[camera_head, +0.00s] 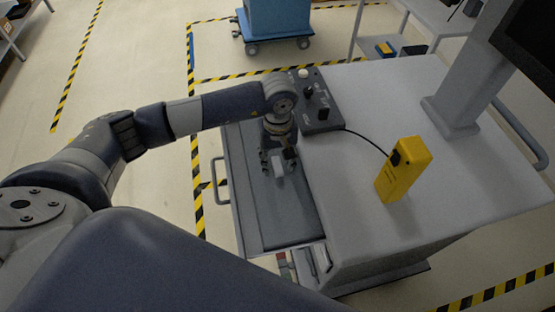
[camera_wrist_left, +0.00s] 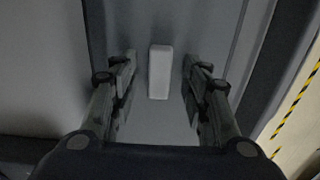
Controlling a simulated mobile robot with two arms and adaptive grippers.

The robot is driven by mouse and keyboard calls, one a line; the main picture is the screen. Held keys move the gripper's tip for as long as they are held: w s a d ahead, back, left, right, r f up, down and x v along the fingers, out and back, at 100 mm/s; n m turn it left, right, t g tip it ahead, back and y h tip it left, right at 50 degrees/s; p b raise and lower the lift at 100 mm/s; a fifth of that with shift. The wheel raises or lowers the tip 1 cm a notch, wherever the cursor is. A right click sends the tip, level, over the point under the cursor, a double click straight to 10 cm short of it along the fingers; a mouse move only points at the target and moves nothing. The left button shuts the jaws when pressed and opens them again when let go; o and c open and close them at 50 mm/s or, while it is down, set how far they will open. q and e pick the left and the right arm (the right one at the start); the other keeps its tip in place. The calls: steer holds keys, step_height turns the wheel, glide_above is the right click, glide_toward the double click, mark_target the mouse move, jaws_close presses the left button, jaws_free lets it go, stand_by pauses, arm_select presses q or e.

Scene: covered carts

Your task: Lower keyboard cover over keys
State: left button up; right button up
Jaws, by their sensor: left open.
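The keyboard cover (camera_head: 280,215) is a long grey panel along the left side of the grey cart. A small white block, which looks like its handle (camera_wrist_left: 160,72), stands out from the panel in the left wrist view. My left gripper (camera_head: 275,164) is over the panel, pointing down at the white block. In the left wrist view its two fingers (camera_wrist_left: 159,88) are open, one on each side of the block, with gaps on both sides. I see no keys; whatever lies under the panel is hidden. My right gripper is not in view.
A dark control box (camera_head: 318,112) with a joystick is on the cart top (camera_head: 350,185), cabled to a yellow handheld device (camera_head: 404,170). A grey monitor post (camera_head: 468,85) stands at the right. A blue cart (camera_head: 280,18) is behind. The floor at left is clear.

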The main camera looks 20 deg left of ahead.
arm_select(q)
step_height(320, 180, up, 12)
stand_by(0.4)
steer(key=shift+f, duration=0.1)
stand_by(0.4)
